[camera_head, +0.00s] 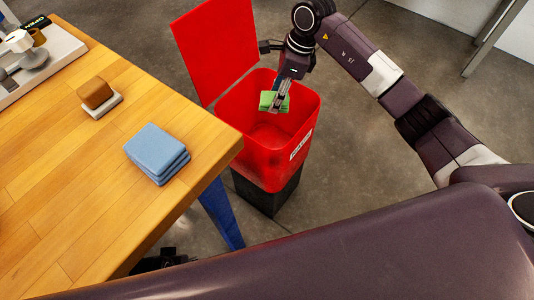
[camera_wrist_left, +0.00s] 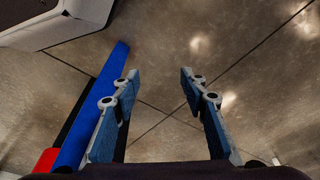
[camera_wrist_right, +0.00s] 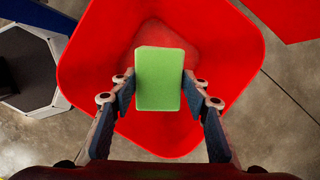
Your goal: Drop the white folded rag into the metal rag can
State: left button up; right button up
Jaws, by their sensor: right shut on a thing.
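My right gripper (camera_head: 279,97) is shut on a green block-shaped piece (camera_wrist_right: 160,78), which could be a folded rag or a sponge. The green piece also shows in the head view (camera_head: 268,101). My right gripper holds it over the open mouth of a red can (camera_head: 262,165), whose inside looks empty. The can's red lid (camera_head: 213,45) stands open at the back. My left gripper (camera_wrist_left: 158,80) is open and empty above the floor in the left wrist view. I see no white folded rag. Whether the red can is metal, I cannot tell.
A wooden table (camera_head: 60,190) stands at left, its corner close to the can. On it lie a stack of blue folded cloths (camera_head: 157,152) and a brown block (camera_head: 95,92) on a pale pad. A tray with tools sits at the far left. The floor right of the can is clear.

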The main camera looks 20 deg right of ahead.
pick_arm(q)
jog(key=shift+w+r, duration=0.1)
jog(key=shift+r, duration=0.3)
pick_arm(e)
jog(key=shift+f, duration=0.15)
jog(key=o, duration=1.1)
jog(key=v, duration=1.2)
